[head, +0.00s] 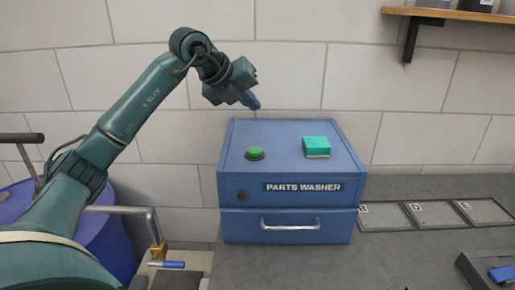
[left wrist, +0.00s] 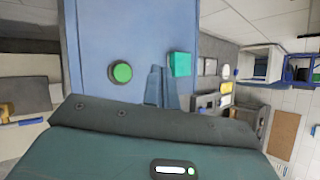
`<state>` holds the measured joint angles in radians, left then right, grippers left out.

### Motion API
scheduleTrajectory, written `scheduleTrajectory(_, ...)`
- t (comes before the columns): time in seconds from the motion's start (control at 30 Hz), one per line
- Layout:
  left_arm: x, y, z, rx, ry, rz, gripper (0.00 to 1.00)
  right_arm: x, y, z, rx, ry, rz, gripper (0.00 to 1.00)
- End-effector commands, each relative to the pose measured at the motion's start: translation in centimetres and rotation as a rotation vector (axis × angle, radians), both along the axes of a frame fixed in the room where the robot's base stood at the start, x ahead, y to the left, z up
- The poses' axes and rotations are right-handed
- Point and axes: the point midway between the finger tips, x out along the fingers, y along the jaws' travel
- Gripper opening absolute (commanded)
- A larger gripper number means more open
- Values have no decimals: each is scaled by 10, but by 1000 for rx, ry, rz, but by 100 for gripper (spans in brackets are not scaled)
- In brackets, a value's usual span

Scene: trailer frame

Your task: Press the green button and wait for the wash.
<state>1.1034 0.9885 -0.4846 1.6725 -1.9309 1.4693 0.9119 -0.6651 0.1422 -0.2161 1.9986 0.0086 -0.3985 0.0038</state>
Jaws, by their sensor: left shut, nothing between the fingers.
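The blue parts washer (head: 290,222) stands on the grey bench, with a "PARTS WASHER" label and a drawer with a silver handle on its front. The green button (head: 255,153) is on its top at the left; it also shows in the left wrist view (left wrist: 121,72). A teal block (head: 316,146) lies on the top to the right of the button. My left gripper (head: 254,104) is shut and empty, in the air above the washer's top, apart from the button. In the left wrist view its blue fingers (left wrist: 161,87) are together. My right gripper is not in view.
The drawer handle (head: 290,224) sticks out at the front. Flat marked panels (head: 421,215) lie on the bench to the right. A dark tray (head: 488,270) with a blue item is at the lower right. A wooden shelf (head: 450,14) is on the wall. A blue drum (head: 105,235) stands at left.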

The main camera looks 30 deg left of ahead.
Motion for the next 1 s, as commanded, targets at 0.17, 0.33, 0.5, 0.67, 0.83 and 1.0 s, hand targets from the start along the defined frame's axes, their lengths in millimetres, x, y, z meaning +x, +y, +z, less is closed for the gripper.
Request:
scheduleTrajectory(0.17, 0, -1, -1, 0, 0, -2, 0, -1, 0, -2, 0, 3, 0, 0)
scheduleTrajectory(0.33, 0, -1, -15, -1, 0, -3, 0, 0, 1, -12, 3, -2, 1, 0)
scheduleTrajectory(0.5, 0, -1, -40, -1, 0, -3, 0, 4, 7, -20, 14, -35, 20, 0)
scheduleTrajectory(0.67, 0, -1, -63, -1, 0, -4, 0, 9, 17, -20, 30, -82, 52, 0)
scheduleTrajectory(0.83, 0, -1, -79, -1, 0, -3, 0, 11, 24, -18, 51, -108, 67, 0)
scheduleTrajectory(1.0, 0, -1, -88, -1, 0, -4, 0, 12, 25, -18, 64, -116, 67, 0)
